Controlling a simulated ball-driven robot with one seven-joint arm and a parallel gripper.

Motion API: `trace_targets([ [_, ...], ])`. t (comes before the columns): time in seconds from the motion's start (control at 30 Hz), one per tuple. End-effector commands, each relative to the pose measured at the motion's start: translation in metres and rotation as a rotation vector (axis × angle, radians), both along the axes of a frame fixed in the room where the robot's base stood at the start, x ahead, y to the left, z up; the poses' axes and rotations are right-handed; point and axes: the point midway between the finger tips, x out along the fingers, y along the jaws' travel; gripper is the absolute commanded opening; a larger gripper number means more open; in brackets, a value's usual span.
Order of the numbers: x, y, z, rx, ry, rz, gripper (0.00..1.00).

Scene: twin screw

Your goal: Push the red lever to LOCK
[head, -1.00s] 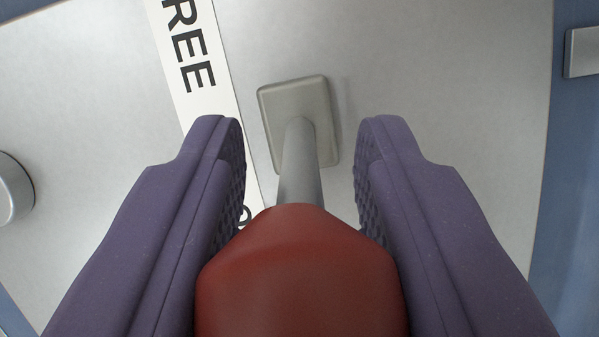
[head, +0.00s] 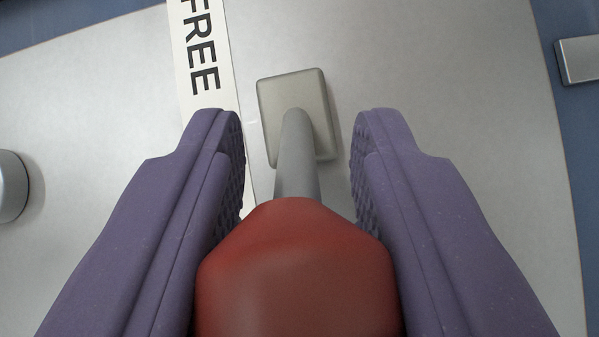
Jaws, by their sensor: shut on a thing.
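The red lever's knob (head: 297,275) fills the bottom centre of the head view, between the two purple fingers of my gripper (head: 298,120). My gripper is shut on the knob, with the finger tips reaching past it on both sides of the grey shaft (head: 297,165). The shaft runs from the knob up to a square grey mount (head: 295,105) on the light panel. A white label strip reading FREE (head: 200,55) lies left of the mount. The lower part of the strip is hidden behind the left finger. No LOCK lettering is visible.
The light grey panel (head: 430,70) is mostly bare right of the mount. A round metal knob (head: 10,187) stands at the left edge. A grey metal block (head: 580,60) sits on the blue surface (head: 567,110) at the upper right.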

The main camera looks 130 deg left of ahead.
Motion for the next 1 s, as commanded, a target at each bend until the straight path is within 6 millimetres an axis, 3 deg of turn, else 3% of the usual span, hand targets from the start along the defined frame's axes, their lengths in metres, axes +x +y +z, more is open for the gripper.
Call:
trace_targets([
  [0.17,-0.002,0.000,-0.003,0.001,0.005,0.001,0.00],
  [0.2,-0.002,0.001,-0.003,0.001,0.005,0.001,0.43],
  [0.27,-0.001,0.001,-0.002,0.001,0.005,0.001,0.55],
  [0.83,0.000,0.001,-0.001,0.000,0.003,0.001,0.55],
  [1.0,-0.001,0.000,0.015,0.000,0.002,0.000,0.55],
])
